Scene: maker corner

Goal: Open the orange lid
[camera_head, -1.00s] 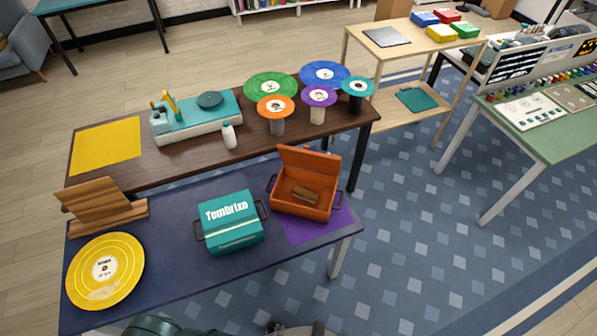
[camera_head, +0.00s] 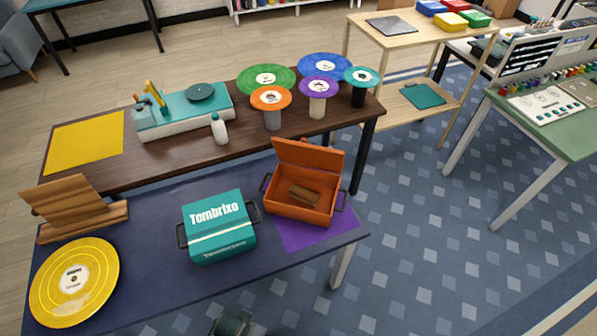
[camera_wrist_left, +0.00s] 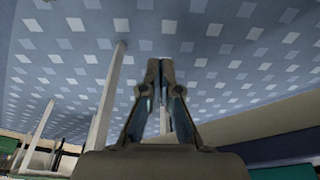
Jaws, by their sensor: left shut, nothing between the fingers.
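The orange box (camera_head: 290,212) stands on the right part of the dark blue table. Its orange lid (camera_head: 308,157) is raised and stands up at the back edge, so the inside shows. A brown block-like item (camera_head: 304,194) lies inside. My left gripper (camera_wrist_left: 160,62) shows in the left wrist view with its fingers together and empty, over blue patterned floor. The box is not in that view. My right gripper is in neither view.
A closed teal box (camera_head: 218,228) stands left of the orange box. A purple mat (camera_head: 322,231) lies under the orange box's right side. A yellow record (camera_head: 75,282) and wooden stand (camera_head: 75,207) are at the left. The brown table (camera_head: 180,158) stands behind.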

